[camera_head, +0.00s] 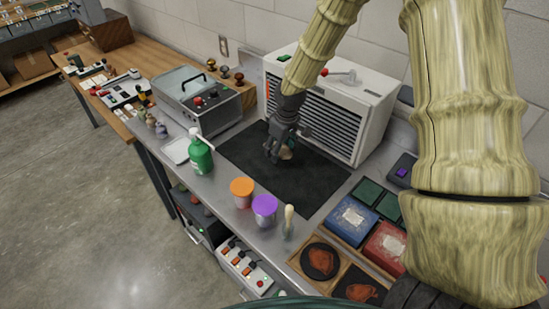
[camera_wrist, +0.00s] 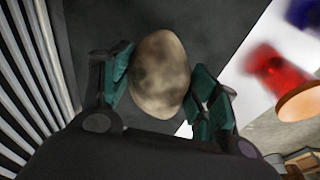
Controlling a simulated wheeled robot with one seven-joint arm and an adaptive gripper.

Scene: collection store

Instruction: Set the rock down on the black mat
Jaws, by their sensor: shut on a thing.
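The rock (camera_wrist: 160,72) is brownish-grey, mottled and rounded. My gripper (camera_wrist: 160,85) is shut on it, with a green-padded finger on each side in the wrist view. In the head view my gripper (camera_head: 278,152) is over the black mat (camera_head: 310,192), and the rock (camera_head: 287,153) shows small and pale beside the fingers. The black mat lies flat on the grey bench in front of the white louvred unit. It also fills the background behind the rock in the wrist view (camera_wrist: 100,22). I cannot tell whether the rock touches the mat.
The white louvred unit (camera_head: 310,107) stands close behind my gripper. A green bottle (camera_head: 200,157), an orange-topped cup (camera_head: 242,192) and a purple-topped cup (camera_head: 264,210) stand along the mat's front side. Trays with blue (camera_head: 351,220) and red boxes lie to the right. The mat's right part is clear.

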